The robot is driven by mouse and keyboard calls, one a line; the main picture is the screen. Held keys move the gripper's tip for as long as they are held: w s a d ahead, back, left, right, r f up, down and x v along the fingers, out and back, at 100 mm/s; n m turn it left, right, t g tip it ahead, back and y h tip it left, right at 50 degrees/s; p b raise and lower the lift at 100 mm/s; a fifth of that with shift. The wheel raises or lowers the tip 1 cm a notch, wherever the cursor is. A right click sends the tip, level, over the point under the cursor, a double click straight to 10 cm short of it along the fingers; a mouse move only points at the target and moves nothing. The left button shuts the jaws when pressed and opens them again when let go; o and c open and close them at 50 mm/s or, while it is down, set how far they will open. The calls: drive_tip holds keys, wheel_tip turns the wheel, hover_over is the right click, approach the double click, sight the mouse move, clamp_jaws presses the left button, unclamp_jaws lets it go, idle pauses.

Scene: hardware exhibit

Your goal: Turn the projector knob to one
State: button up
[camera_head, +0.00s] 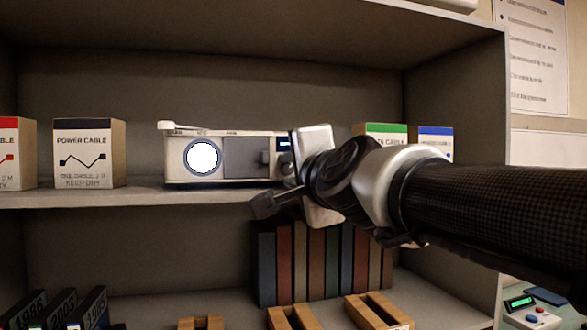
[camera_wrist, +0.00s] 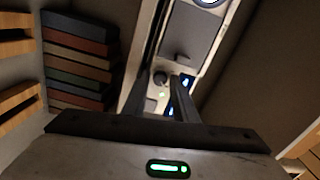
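The projector (camera_head: 240,155) is a white box with a bright round lens, standing on the upper shelf in the head view. In the wrist view its face (camera_wrist: 187,50) runs diagonally up, with a grey panel and small blue displays.
A power cable box (camera_head: 88,153) stands left of the projector; a green-topped box (camera_head: 386,133) and a blue-topped box (camera_head: 438,138) stand to its right, partly behind my arm. Books (camera_head: 285,262) and wooden holders (camera_head: 378,312) are on the lower shelf. The shelf's side wall (camera_head: 458,105) is at right.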

drive_tip(key=shift+w, duration=0.15)
clamp_jaws()
drive_tip(key=shift+n, duration=0.3)
drive_tip(key=n+b, duration=0.4)
drive_tip(key=n, duration=0.1)
drive_tip(key=shift+f, duration=0.25)
drive_tip(key=n+b, duration=0.5)
drive_tip(key=shift+n, duration=0.4)
drive_tip(key=shift+r+n+b, duration=0.2)
drive_tip(key=shift+n+b, duration=1.2)
drive_tip(key=shift+n, duration=0.8)
